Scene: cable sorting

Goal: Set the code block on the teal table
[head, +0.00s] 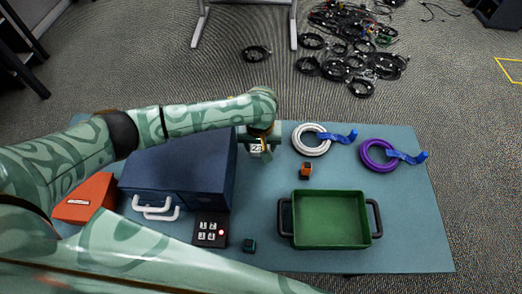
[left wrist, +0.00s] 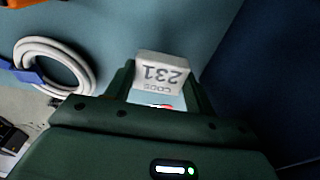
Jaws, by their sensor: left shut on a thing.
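The code block (head: 255,149) is a small white block, and in the left wrist view it reads "CODE 231" upside down (left wrist: 162,72). My left gripper (head: 258,143) is shut on it, with a finger on each side in the left wrist view (left wrist: 160,92). The gripper is over the back part of the teal table (head: 415,235), just right of the blue case. I cannot tell whether the block touches the tabletop. My right gripper is not in view.
The blue case (head: 185,165) stands close left of the block. A black keypad box (head: 211,228) is in front of it. A white cable coil (head: 308,140), a purple coil (head: 375,156), a small orange-and-black item (head: 306,171) and a green tray (head: 331,243) lie to the right.

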